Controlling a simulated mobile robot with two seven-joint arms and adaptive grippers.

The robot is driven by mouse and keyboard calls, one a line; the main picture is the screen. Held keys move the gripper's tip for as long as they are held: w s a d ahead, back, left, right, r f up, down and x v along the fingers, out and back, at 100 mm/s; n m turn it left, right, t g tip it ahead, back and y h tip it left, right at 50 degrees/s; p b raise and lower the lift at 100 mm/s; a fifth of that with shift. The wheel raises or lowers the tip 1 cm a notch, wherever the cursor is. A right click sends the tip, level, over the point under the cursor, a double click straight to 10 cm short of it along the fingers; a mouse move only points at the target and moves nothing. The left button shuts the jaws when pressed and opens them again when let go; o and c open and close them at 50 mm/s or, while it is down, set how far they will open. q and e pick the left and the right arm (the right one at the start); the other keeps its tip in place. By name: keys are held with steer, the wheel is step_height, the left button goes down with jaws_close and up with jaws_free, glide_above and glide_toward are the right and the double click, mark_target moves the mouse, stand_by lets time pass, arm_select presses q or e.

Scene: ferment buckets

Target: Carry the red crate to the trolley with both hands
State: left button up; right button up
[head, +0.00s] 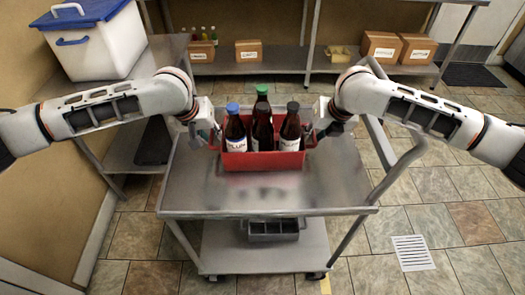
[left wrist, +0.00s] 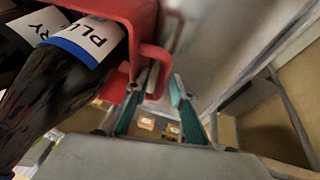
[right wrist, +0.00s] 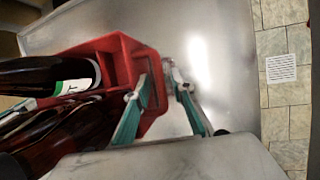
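The red crate (head: 262,161) sits on the top of the metal trolley (head: 262,196), near its far side. It holds dark bottles (head: 291,131) with blue, green and dark caps. My left gripper (head: 212,138) is at the crate's left end. In the left wrist view its fingers (left wrist: 160,95) stand apart around the red end handle (left wrist: 153,53), with a gap beside it. My right gripper (head: 316,133) is at the right end. In the right wrist view its fingers (right wrist: 162,90) are spread, one over the crate's end (right wrist: 120,50) and one outside it.
A white tub with a blue lid (head: 95,40) stands on a side table at the left. Shelves with cardboard boxes (head: 381,46) line the back. A grey bin (head: 273,229) is on the trolley's lower shelf. The trolley top's near part is clear.

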steer(key=shift+a, duration=0.1)
steer(key=shift+s, duration=0.1)
arm_select(q)
steer(key=v, duration=0.8)
arm_select(e)
steer(key=v, duration=1.2)
